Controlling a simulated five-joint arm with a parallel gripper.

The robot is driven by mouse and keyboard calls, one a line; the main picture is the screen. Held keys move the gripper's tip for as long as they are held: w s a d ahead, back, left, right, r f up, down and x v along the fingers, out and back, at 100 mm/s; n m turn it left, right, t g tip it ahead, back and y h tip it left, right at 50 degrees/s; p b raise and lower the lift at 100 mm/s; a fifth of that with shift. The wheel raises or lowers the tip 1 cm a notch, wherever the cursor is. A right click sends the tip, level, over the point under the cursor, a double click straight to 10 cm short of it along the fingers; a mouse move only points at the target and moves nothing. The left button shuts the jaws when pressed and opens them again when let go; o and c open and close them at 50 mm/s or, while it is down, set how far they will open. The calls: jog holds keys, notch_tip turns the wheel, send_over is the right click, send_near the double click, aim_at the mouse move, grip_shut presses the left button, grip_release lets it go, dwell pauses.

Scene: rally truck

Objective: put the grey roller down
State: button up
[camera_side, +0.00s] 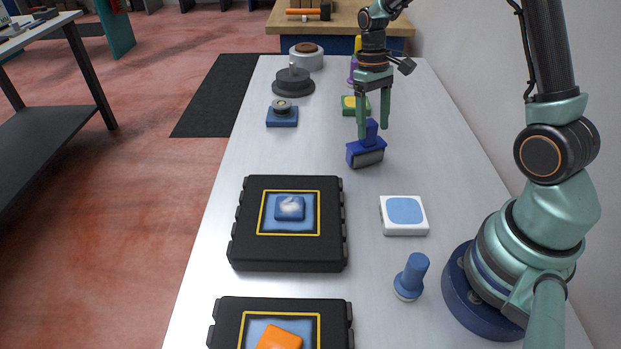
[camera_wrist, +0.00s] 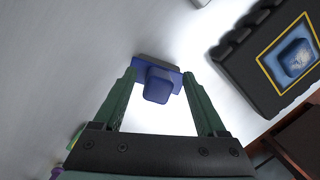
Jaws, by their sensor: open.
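The grey roller (camera_side: 369,158) has a blue body and an upright blue handle. In the side view it appears to rest on the light table (camera_side: 300,150), to the right of and behind the black case. My gripper (camera_side: 374,130) points down over it, with one green finger on each side of the handle. In the wrist view the blue handle (camera_wrist: 158,84) sits between the fingertips of my gripper (camera_wrist: 160,76), with a gap on both sides. The gripper is open. The roller's underside is hidden.
A black case (camera_side: 240,255) with a blue block stands at front left; another holds an orange block. A white tile (camera_side: 404,229) and a blue knob (camera_side: 411,276) are to the right. A green-yellow block (camera_side: 349,104) and dark disc (camera_side: 293,87) are behind. Table left of the roller is clear.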

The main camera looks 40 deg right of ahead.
jog(key=r, duration=0.3)
jog(key=w+r, duration=0.1)
jog(key=r, duration=0.5)
jog(key=shift+w+d, duration=0.25)
jog(key=shift+w, duration=0.1)
jog(key=s+a+r+n+t, duration=0.1)
jog(key=s+a+r+t, duration=0.5)
jog(key=s+a, duration=0.4)
jog(key=shift+s+a+t+h, duration=0.2)
jog(key=shift+a+t+h, duration=0.1)
jog(key=shift+a+t, duration=0.55)
jog(key=shift+r, duration=0.15)
jog(key=shift+o, duration=0.9)
